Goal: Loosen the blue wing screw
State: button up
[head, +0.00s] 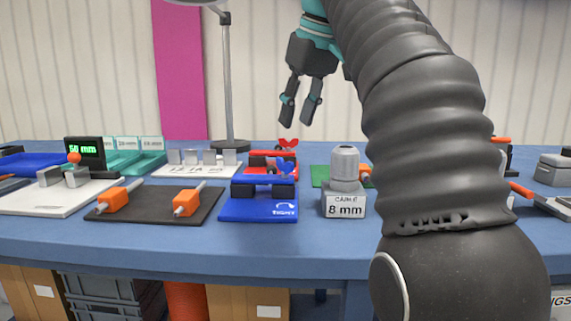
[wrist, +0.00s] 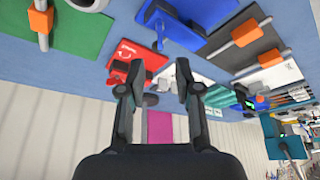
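The blue wing screw (head: 285,169) stands upright on a blue clamp fixture (head: 260,208) near the front of the bench, whose plate is marked "TIGHT". A similar red fixture (head: 258,172) with a red wing screw (head: 288,145) sits just behind it. My gripper (head: 299,112) hangs in the air above and behind both fixtures, fingers apart and empty. In the wrist view my gripper (wrist: 155,82) is open, with the red fixture (wrist: 145,58) beyond its fingers. The blue fixture (wrist: 198,18) is at the top, with the blue wing screw (wrist: 158,36) at its edge.
A dark board (head: 150,210) with orange blocks (head: 113,200) lies left of the blue fixture. A grey cylinder on an "8 mm" block (head: 345,206) stands close on its right. A lamp pole (head: 228,80) rises behind. A bare bench strip (head: 230,240) runs along the front.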

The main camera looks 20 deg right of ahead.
aim_at(285, 160)
jog(key=b+x, duration=0.3)
jog(key=x, duration=0.7)
jog(key=shift+s, duration=0.1)
grip_shut()
